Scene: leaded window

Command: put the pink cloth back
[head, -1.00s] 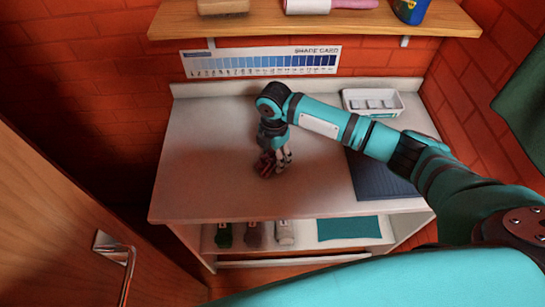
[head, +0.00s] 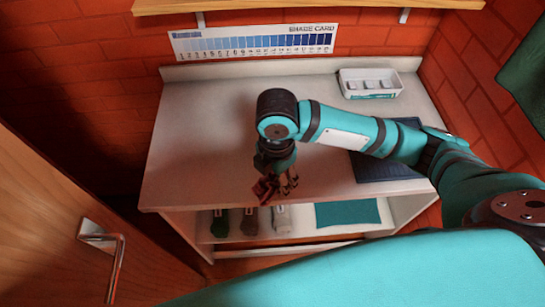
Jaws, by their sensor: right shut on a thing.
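My right gripper (head: 280,185) hangs pointing down over the front part of the white worktop (head: 200,160), close to its front edge. It is shut on a dark pinkish-red bundle, which looks like the pink cloth (head: 264,189). The cloth is small and shaded, partly hidden by the fingers. Below, the open shelf (head: 300,232) holds a green bundle (head: 220,222), a brownish bundle (head: 250,222) and a pale grey bundle (head: 282,219), side by side with small labels. A flat teal mat (head: 347,213) lies to their right. My left gripper is out of view.
A white tray (head: 370,94) with small blocks stands at the back right of the worktop. A dark ribbed mat (head: 375,168) lies partly under my right arm. A wooden door with a metal handle (head: 110,245) is at the left. The worktop's left side is clear.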

